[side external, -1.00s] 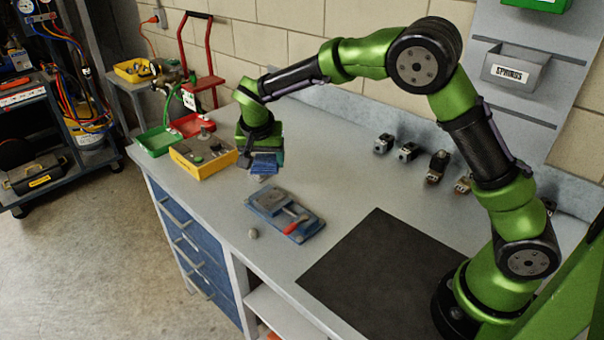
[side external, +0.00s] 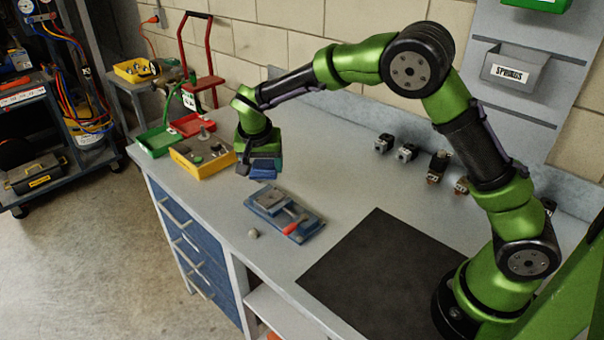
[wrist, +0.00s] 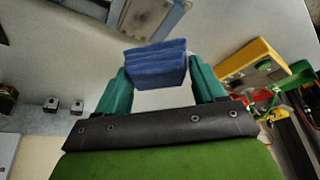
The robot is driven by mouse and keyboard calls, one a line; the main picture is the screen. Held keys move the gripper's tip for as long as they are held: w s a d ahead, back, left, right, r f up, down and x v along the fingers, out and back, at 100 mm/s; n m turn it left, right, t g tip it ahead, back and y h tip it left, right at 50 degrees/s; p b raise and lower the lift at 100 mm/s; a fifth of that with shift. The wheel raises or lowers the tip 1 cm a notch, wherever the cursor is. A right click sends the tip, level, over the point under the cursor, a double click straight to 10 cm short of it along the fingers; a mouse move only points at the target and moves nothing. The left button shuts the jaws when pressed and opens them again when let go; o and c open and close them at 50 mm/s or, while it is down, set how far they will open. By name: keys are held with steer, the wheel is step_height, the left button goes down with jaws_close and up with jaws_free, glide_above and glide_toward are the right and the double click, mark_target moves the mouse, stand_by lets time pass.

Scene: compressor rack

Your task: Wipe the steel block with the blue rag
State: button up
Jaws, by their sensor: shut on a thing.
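The blue rag (side external: 264,170) is a folded pad held between the teal fingers of my gripper (side external: 262,158). The wrist view shows the rag (wrist: 156,66) between the two fingers of my gripper (wrist: 162,75). The grey steel block (side external: 270,199) appears to sit at the left end of a low blue fixture (side external: 312,226) with a red-handled part on the bench. The rag is above the bench, behind the block in the side view, and apart from it. Part of the fixture (wrist: 178,12) shows at the top of the wrist view.
A yellow box (side external: 203,160) with knobs stands left of my gripper, beside green (side external: 158,141) and red trays (side external: 192,124). A small pale lump (side external: 253,233) lies near the front edge. Several small fittings (side external: 405,152) line the back. A dark mat (side external: 385,270) lies right.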

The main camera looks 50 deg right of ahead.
mark_target(267, 192)
steer(key=shift+f, duration=2.75)
steer(key=shift+s+f, duration=0.5)
steer(key=shift+s, duration=1.6)
steer(key=shift+w, duration=2)
steer(key=shift+w+r, duration=0.15)
steer(key=shift+r, duration=3.9)
